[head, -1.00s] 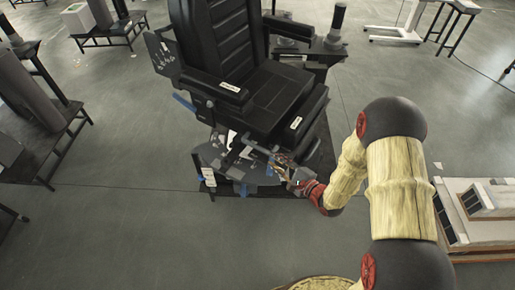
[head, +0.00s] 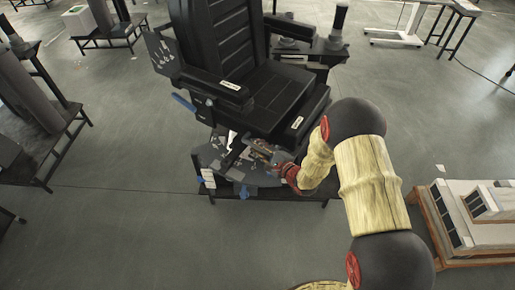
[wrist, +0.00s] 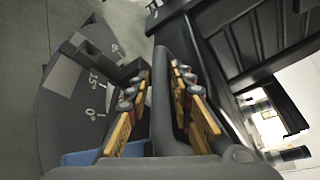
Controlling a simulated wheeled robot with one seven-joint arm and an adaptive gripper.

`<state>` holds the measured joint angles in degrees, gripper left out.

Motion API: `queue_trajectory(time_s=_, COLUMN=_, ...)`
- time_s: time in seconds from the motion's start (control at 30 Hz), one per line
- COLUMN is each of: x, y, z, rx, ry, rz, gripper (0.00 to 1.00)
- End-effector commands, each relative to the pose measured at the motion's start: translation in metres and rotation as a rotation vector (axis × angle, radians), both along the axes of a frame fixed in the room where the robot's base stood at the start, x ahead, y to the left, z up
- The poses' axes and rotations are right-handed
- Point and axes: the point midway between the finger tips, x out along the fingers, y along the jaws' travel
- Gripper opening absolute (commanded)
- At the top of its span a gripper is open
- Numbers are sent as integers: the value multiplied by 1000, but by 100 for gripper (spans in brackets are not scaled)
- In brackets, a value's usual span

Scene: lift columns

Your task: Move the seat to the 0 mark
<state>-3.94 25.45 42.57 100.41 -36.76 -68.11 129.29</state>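The black seat (head: 262,98) stands in the upper middle of the head view, above a dark base plate with pale labels (head: 215,165). In the wrist view, the grey scale plate (wrist: 75,110) carries a 0° mark (wrist: 91,113), a 15° mark (wrist: 95,78) and a further mark. My gripper (head: 262,152) is low beside the seat's front edge. In the wrist view its orange-padded fingers (wrist: 161,88) are spread, with a dark bar (wrist: 164,105) between them. A gap shows on the bar's left; contact on its right cannot be told. Where the seat's pointer sits is unclear.
Dark benches (head: 62,145) stand at the left. A side stand with a dark post (head: 338,22) is right of the seat. A low wooden-framed unit (head: 470,240) is at the lower right.

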Motion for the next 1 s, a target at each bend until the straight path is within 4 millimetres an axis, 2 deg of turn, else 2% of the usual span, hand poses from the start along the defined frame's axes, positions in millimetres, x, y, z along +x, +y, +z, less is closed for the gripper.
queue_trajectory(time_s=0.2, x=0, y=0, z=0, rx=0, ry=0, rz=0, gripper=22)
queue_trajectory(time_s=0.6, x=0, y=0, z=0, rx=0, ry=0, rz=0, gripper=0)
queue_trajectory(time_s=1.0, x=0, y=0, z=0, rx=0, ry=1, rz=1, gripper=0)
